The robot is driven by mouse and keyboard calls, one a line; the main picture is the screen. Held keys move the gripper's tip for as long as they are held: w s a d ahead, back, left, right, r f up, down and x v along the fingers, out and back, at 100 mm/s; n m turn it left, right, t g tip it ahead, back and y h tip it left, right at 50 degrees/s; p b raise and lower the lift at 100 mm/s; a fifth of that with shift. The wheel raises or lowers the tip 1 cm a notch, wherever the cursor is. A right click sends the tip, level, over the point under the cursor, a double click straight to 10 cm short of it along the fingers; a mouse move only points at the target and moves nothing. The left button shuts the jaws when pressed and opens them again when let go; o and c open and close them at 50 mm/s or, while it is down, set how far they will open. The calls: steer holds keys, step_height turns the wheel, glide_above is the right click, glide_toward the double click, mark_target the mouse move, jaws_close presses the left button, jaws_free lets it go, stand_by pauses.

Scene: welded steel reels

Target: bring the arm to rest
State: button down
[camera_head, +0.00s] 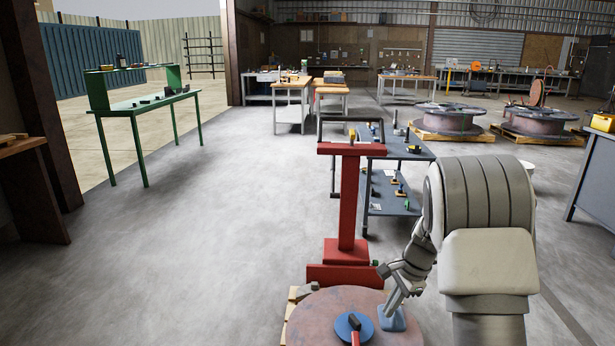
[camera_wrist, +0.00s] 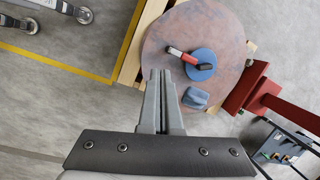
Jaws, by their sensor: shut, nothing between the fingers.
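My gripper (camera_head: 392,300) reaches down over a round rust-brown steel reel top (camera_head: 330,306) at the bottom of the head view. In the wrist view my gripper (camera_wrist: 161,76) has its fingers together with nothing between them. A blue round disc (camera_head: 352,327) lies on the reel, with a red and black handled tool (camera_wrist: 190,58) on it. A small blue block (camera_head: 391,319) lies on the reel beside the disc, close to my fingertips in the head view. In the wrist view the block (camera_wrist: 195,98) is right of the fingers, apart from them in the picture.
A red steel stand (camera_head: 347,205) rises just behind the reel. A grey two-shelf cart (camera_head: 390,196) with small items is beyond it. A green table (camera_head: 150,104) stands at left. Larger reels on pallets (camera_head: 450,120) are at back right. The floor at left is clear.

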steer(key=s+a+r+n+t, duration=0.1)
steer(key=s+a+r+n, duration=0.1)
steer(key=s+r+n, duration=0.35)
steer(key=s+a+r+n+t, duration=0.1)
steer(key=s+a+r+n, duration=0.15)
steer(key=s+r, duration=0.65)
steer(key=s+a+r+n+t+h, duration=0.1)
steer(key=s+r+n, duration=0.2)
steer(key=s, duration=0.4)
steer(key=s+r+n+t+h, duration=0.15)
steer(key=s+r+n, duration=0.25)
steer(key=s, duration=0.4)
step_height(320, 180, up, 18)
steer(key=p, duration=1.8)
steer(key=shift+f, duration=0.15)
steer(key=shift+a, duration=0.1)
